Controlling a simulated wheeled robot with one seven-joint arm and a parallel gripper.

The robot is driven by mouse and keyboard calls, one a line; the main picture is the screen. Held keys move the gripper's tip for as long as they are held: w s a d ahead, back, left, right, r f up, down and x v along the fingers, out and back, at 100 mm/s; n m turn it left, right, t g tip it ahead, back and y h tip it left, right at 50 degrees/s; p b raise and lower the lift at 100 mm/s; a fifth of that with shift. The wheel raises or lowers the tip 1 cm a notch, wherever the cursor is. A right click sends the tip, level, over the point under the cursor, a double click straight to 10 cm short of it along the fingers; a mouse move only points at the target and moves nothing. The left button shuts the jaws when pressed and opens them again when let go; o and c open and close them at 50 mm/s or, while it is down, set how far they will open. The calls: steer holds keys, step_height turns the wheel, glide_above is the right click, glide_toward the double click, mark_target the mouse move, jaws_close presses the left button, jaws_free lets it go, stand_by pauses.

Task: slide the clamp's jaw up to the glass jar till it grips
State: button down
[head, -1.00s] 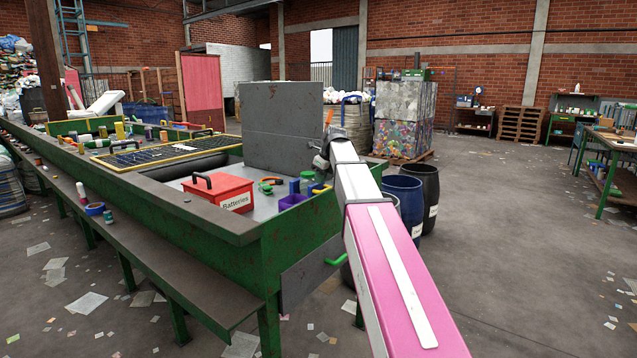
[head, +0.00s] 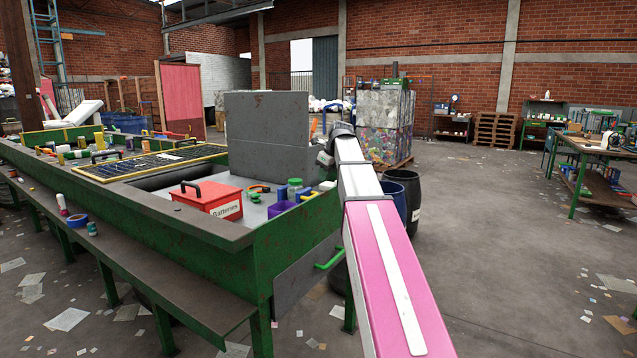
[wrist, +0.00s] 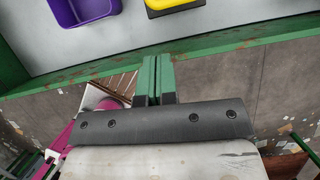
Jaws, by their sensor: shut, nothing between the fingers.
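My gripper (wrist: 154,82) shows in the wrist view with its two green fingers shut together and empty. It is over the green rim of the sorting table (wrist: 215,46), with the purple bin (wrist: 88,10) beyond it. In the head view my arm's end hides the fingers. A small jar with a green lid (head: 295,188), apparently the glass jar, stands on the table behind the purple bin. A small orange and green item (head: 259,188) lies left of it; I cannot tell if it is the clamp. Neither shows in the wrist view.
A red Batteries box (head: 207,200) stands left of the purple bin. A blue item (head: 281,193) is beside the jar. A tall grey panel (head: 267,133) rises behind them. Dark barrels (head: 405,190) stand right of the table. The floor at right is mostly open.

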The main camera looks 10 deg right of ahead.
steer(key=x, duration=0.9)
steer(key=shift+w, duration=0.15)
steer(key=shift+w, duration=0.1)
steer(key=shift+w+a, duration=0.6)
steer(key=shift+a, duration=0.05)
